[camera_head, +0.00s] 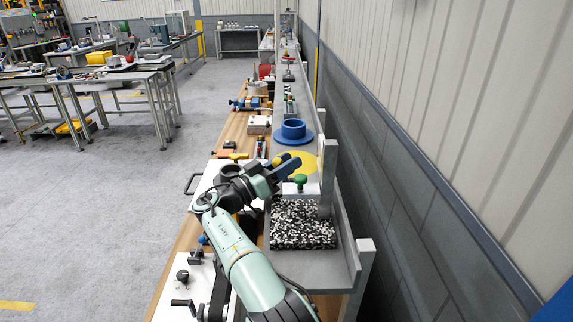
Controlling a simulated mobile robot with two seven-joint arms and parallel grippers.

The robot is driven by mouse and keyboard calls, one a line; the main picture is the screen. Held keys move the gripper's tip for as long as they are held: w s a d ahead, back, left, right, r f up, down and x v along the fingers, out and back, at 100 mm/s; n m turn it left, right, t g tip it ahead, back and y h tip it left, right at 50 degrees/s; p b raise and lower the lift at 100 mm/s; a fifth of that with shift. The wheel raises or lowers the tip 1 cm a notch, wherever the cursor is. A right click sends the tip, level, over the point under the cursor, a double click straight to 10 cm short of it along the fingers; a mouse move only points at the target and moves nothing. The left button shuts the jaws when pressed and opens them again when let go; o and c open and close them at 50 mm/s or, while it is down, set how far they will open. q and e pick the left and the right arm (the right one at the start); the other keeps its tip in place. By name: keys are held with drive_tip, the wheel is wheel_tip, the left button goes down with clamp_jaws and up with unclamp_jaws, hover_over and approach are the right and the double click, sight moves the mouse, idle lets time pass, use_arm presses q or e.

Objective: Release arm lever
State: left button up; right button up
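My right arm comes in from the bottom, and its gripper (288,166) is over the long workbench. The gripper's dark blue fingers point to the upper right, beside a green knob (300,180) that may belong to the arm lever. I cannot tell whether the fingers touch the knob or how far apart they are. No lever shaft shows clearly. My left gripper is not in view.
A black-and-white speckled block (302,226) lies near the knob, beside a grey upright post (327,178). A blue flanged ring (293,132) and a yellow disc (306,164) sit farther along the bench. A wall runs along the right. Open floor (120,220) lies to the left.

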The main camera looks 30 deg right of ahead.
drive_tip(key=shift+a+f, duration=0.1)
drive_tip(key=shift+s+a+f, duration=0.15)
drive_tip(key=shift+a, duration=0.1)
drive_tip(key=b+v, duration=0.1)
drive_tip(key=v, duration=1.1)
drive_tip(key=shift+a, duration=0.4)
